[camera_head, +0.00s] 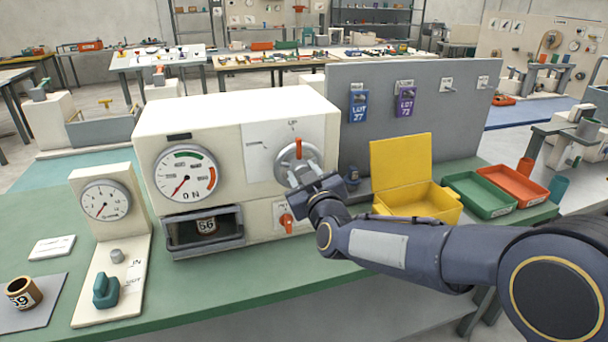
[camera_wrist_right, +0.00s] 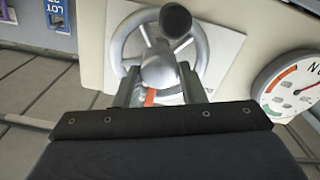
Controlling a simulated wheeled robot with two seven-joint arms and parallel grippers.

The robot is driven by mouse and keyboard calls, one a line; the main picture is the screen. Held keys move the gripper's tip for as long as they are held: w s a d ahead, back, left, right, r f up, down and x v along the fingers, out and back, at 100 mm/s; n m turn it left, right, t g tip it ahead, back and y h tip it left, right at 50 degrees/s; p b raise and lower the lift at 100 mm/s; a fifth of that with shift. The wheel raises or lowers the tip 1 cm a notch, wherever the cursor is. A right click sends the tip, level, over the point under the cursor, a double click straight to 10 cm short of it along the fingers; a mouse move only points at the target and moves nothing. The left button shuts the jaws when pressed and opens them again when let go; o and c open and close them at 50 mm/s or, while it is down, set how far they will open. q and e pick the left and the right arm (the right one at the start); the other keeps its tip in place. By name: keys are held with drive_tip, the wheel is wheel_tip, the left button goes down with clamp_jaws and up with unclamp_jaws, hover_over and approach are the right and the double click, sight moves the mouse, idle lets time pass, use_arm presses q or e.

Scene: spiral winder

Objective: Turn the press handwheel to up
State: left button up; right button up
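The press handwheel (camera_head: 284,158) is a grey wheel on the front of the cream press (camera_head: 225,112). An orange mark (camera_head: 298,149) stands upright at its upper part, below a small blurred label. My right gripper (camera_head: 304,174) is at the wheel's lower right. In the right wrist view the wheel (camera_wrist_right: 120,47) shows spokes and a dark round knob (camera_wrist_right: 175,20). There the fingers of my gripper (camera_wrist_right: 160,90) are spread on either side of the hub and the orange mark; contact is unclear. My left gripper is out of view.
The press has a dial (camera_head: 187,173), a dark-framed opening (camera_head: 203,230) and an orange knob (camera_head: 287,221). A yellow box (camera_head: 425,203), green tray (camera_head: 480,194) and red tray (camera_head: 514,186) stand right. A grey panel (camera_head: 420,125) rises behind.

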drive_tip(key=o, duration=0.4)
drive_tip(key=shift+c, duration=0.2)
drive_tip(key=v, duration=0.8)
drive_tip(key=shift+b, duration=0.45)
drive_tip(key=shift+w, duration=0.1)
drive_tip(key=s+d+f+m+g+p, duration=0.1)
drive_tip(key=s+d+f+m+g, duration=0.15)
drive_tip(key=s+d, duration=0.3)
drive_tip(key=s+d+f+m+g+p, duration=0.1)
drive_tip(key=s+d+m+g, duration=0.15)
drive_tip(key=s+d, duration=0.35)
drive_tip(key=s+d+f+m+g+h, duration=0.1)
drive_tip(key=s+d+f+m+g, duration=0.1)
drive_tip(key=s, duration=0.7)
drive_tip(key=s+d+f+m+g+p, duration=0.1)
drive_tip(key=s+d+f+g, duration=0.3)
drive_tip(key=s, duration=0.6)
wheel_tip(320, 180, down, 2)
drive_tip(key=shift+d+f+m+g+h, duration=0.1)
drive_tip(key=shift+d+m+g+h, duration=0.25)
drive_tip(key=shift+m, duration=0.25)
